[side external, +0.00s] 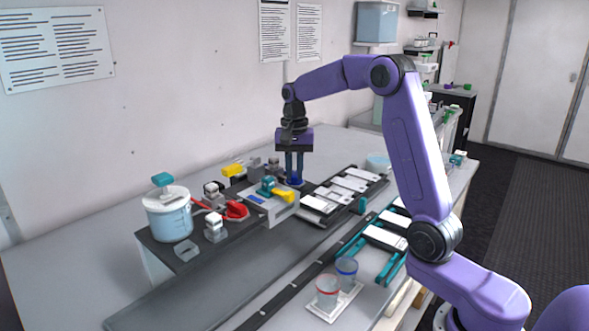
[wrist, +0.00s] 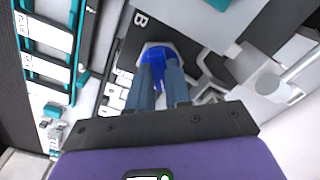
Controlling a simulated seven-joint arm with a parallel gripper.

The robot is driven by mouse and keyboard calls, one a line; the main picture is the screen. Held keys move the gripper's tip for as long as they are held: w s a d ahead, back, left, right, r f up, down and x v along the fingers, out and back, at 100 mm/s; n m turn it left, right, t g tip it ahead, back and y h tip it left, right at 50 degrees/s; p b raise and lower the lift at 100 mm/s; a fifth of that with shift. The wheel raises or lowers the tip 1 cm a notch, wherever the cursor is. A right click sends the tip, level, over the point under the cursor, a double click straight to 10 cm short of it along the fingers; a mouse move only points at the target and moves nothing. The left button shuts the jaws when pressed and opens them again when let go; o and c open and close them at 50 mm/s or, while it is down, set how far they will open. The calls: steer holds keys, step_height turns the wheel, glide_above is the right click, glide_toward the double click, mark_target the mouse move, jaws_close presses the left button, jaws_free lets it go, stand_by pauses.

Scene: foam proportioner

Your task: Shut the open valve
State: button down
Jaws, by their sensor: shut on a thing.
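My gripper (side external: 294,177) points straight down at the far end of the dark raised panel. Its fingers are shut on a blue handle (wrist: 156,52), which sits on a pale round base beside a letter B in the wrist view. In the side view only a little of the blue handle shows at the fingertips. A red valve handle (side external: 236,209) and a yellow valve handle (side external: 233,170) are on the panel to the left. A yellow-and-teal fitting (side external: 276,190) sits on a grey block nearer the camera. I cannot tell which valve is open.
A pale blue lidded tub (side external: 168,217) stands at the panel's left end. A rack of white-topped cards (side external: 347,187) lies right of my gripper. Two clear cups (side external: 327,291) with red and blue rims stand near the front. The grey table is clear at the left front.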

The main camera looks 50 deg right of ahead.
mark_target(294, 174)
steer(key=n, duration=0.5)
steer(key=shift+n, duration=0.3)
steer(key=n, duration=0.4)
steer(key=shift+r+n, duration=0.1)
steer(key=shift+n, duration=0.2)
steer(key=c, duration=1.1)
jaws_free()
steer(key=shift+o, duration=0.2)
step_height(294, 174, up, 17)
steer(key=shift+r, duration=0.15)
steer(key=shift+a, duration=0.15)
